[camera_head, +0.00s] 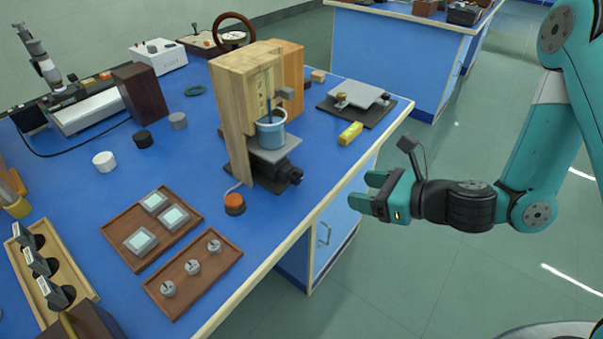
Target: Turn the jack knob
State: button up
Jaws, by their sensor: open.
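A small black jack (268,176) stands on the blue bench inside a wooden stand (238,120). A dark knob (296,177) sticks out at its right, toward the bench edge; its details are too small to tell. A grey plate tops the jack and bears a blue-grey cup (270,134). My gripper (364,191) is open and empty. It is to the right of the knob, apart from it, with its fingers pointing left, and appears beyond the bench's edge.
An orange button (234,204) sits in front of the jack. Wooden trays (206,284) lie front left. Clear blue bench lies right of the jack.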

jog(key=b, duration=0.5)
send_near(300, 180)
jog(key=shift+m, duration=0.4)
jog(key=x, duration=0.9)
jog(key=shift+a, duration=0.25)
